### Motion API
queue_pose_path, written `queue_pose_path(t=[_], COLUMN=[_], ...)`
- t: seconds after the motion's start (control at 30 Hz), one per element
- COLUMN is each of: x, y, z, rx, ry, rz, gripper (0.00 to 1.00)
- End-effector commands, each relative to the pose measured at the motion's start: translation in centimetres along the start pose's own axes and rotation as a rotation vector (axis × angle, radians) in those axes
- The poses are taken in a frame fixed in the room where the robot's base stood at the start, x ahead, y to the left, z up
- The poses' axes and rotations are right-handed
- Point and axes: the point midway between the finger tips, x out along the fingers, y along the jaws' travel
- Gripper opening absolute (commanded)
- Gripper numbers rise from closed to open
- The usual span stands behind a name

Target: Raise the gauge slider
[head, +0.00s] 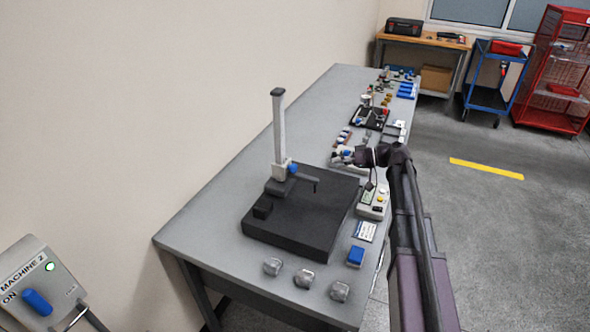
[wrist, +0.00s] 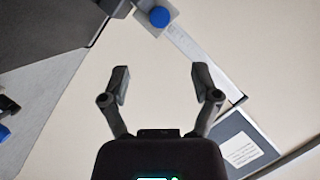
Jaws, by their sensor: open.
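The height gauge stands on a black plate (head: 300,225) on the grey bench. Its pale upright column (head: 279,125) has a dark cap. The gauge slider (head: 278,172) sits low on the column, with a blue knob (head: 293,169) and a dark arm reaching right. My gripper (head: 345,157) is right of the gauge, apart from it. In the wrist view my gripper (wrist: 162,82) is open and empty. The blue knob (wrist: 159,17) shows beyond the fingertips at the top, and the column (wrist: 203,60) slants down to the right.
A small black block (head: 263,207) lies on the plate. The wall is behind the gauge.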

Motion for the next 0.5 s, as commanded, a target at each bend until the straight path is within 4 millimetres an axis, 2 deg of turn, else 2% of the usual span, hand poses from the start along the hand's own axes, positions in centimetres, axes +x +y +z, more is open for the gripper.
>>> queue_pose_path(t=[0.27,0.5], x=[1.1,3.9], y=[0.1,0.1], z=[0.1,0.2], rx=[0.001,0.001], ry=[-0.002,-0.003], rz=[0.0,-0.001], gripper=[0.79,0.79])
